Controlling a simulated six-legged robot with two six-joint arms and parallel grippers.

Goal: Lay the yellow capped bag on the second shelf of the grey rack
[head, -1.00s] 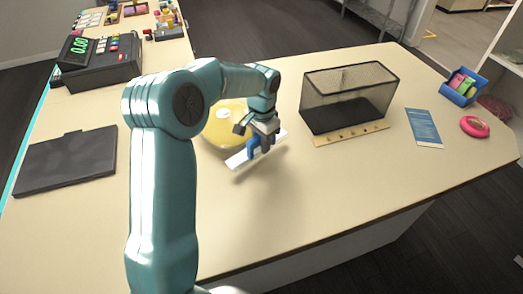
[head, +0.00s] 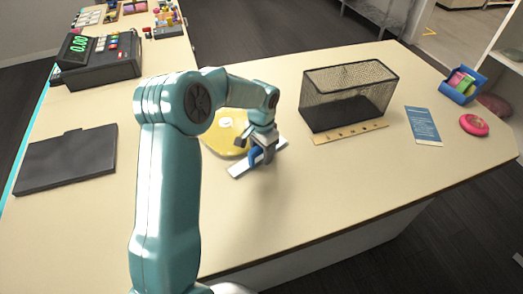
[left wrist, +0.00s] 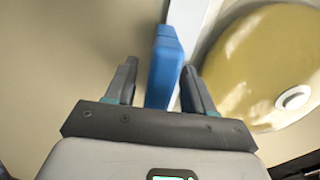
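The yellow capped bag (head: 222,140), round with a white cap, lies flat on the counter behind and left of my left gripper (head: 262,158). In the left wrist view the bag (left wrist: 245,75) is at the right, outside the fingers. My left gripper points down over a white strip (head: 240,170) with an upright blue part (head: 254,155). In the left wrist view the blue part (left wrist: 163,70) stands between the fingers, with a gap at the left finger. Part of a grey metal rack (head: 375,17) shows at the top edge; its shelves are mostly cut off. My right gripper is not in view.
A black mesh basket (head: 350,82) and a wooden ruler (head: 350,133) are right of the gripper. A blue leaflet (head: 423,126), a pink round thing (head: 474,124) and a blue holder (head: 463,86) are farther right. A black case (head: 65,160) and a cash register (head: 100,62) are left.

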